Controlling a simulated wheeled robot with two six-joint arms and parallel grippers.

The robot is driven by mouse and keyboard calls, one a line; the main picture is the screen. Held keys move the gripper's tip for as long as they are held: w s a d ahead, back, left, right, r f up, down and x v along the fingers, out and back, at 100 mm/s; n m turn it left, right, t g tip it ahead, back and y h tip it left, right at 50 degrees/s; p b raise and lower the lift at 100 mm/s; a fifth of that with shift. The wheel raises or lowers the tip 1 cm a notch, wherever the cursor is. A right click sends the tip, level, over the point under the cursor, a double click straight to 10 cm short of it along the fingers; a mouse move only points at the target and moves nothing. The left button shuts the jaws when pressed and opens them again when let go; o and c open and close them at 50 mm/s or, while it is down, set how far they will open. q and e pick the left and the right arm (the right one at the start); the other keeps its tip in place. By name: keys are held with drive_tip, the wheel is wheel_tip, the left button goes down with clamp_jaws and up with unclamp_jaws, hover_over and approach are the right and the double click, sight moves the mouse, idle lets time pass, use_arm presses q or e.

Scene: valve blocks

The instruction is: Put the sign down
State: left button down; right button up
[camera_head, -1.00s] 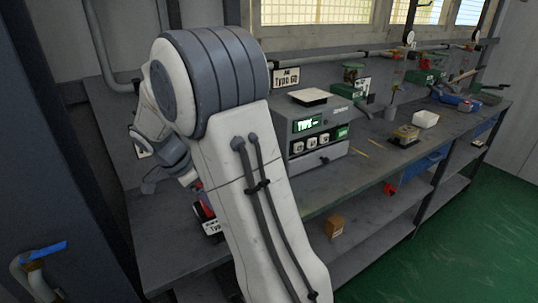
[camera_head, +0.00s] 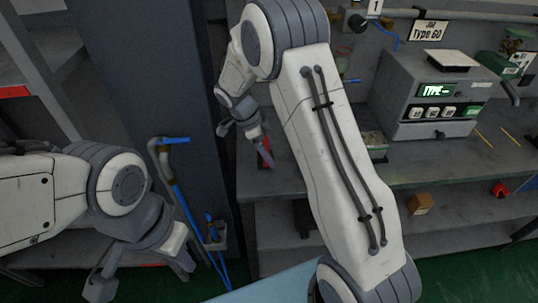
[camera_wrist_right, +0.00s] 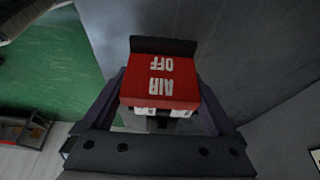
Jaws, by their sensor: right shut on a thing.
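The sign (camera_wrist_right: 160,80) is a small red block with white lettering reading AIR OFF, upside down in the right wrist view. My right gripper (camera_wrist_right: 162,112) is shut on it, with a dark finger at each side. In the head view my right gripper (camera_head: 248,143) is beyond my right arm, at the left end of the workbench, with the red sign (camera_head: 265,152) at its tips. Whether the sign touches the bench cannot be told. My left gripper (camera_head: 142,276) is low at the left, fingers apart and empty.
The grey workbench (camera_head: 440,160) carries a grey box with a lit display (camera_head: 425,100). A dark column (camera_head: 150,70) stands left of the bench. A blue hose (camera_head: 195,215) hangs beside it. A brown block (camera_head: 420,204) lies on the lower shelf. Bare benchtop shows right of my right arm.

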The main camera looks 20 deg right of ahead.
wheel_tip(320, 180, down, 2)
drive_tip(key=shift+f+p, duration=0.2)
drive_tip(key=shift+p, duration=0.1)
drive_tip(key=shift+f, duration=0.2)
drive_tip(key=shift+f, duration=0.1)
drive_tip(key=shift+f+b, duration=0.1)
drive_tip(key=shift+b, duration=0.2)
drive_tip(key=o, duration=1.1)
drive_tip(key=shift+c, duration=0.2)
